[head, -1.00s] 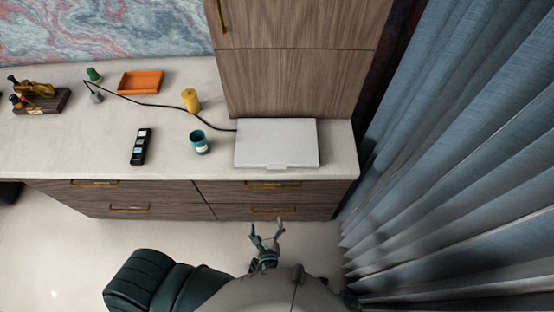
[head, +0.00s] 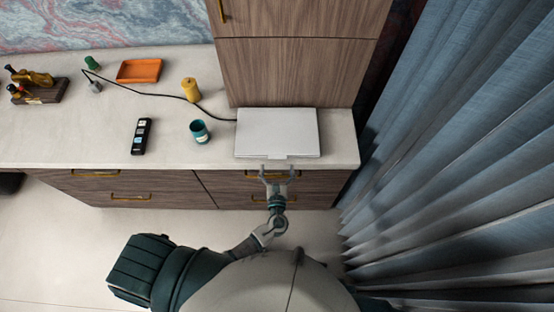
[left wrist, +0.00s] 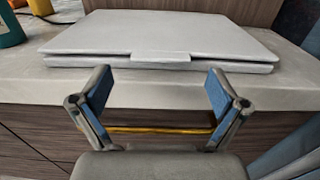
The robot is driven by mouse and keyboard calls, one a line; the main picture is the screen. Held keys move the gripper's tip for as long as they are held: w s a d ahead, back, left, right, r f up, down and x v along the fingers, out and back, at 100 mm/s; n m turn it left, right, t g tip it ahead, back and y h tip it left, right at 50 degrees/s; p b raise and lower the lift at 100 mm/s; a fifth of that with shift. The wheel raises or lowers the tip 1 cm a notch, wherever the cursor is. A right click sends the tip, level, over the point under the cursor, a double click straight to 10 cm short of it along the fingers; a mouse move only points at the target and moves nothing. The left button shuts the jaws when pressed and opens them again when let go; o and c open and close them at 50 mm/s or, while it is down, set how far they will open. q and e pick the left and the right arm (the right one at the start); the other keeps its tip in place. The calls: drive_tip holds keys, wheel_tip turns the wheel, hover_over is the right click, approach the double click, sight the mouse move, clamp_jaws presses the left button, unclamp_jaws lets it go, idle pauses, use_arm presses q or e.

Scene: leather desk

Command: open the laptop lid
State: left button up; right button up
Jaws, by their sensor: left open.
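The closed silver laptop (head: 278,132) lies flat at the right end of the counter, its front edge towards me. A small tab (head: 277,157) juts from the middle of that edge. In the left wrist view the laptop (left wrist: 150,34) spans the upper part, and its tab (left wrist: 160,57) is centred. My left gripper (head: 277,170) is open and empty just in front of the counter edge, below the tab. In the left wrist view its spread fingers (left wrist: 158,90) stand either side of the tab, apart from it. My right gripper is not in view.
A teal cup (head: 200,132), a yellow cylinder (head: 190,90) and a black remote (head: 141,136) lie left of the laptop on the pale counter (head: 80,140). A black cable runs to the laptop. A tall wooden cabinet (head: 300,70) stands behind it; blue curtains (head: 450,150) hang to the right.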

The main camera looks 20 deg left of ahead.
sight(278, 159)
use_arm(q)
drive_tip(key=shift+x, duration=1.55)
drive_tip(key=shift+d, duration=0.15)
drive_tip(key=c, duration=1.7)
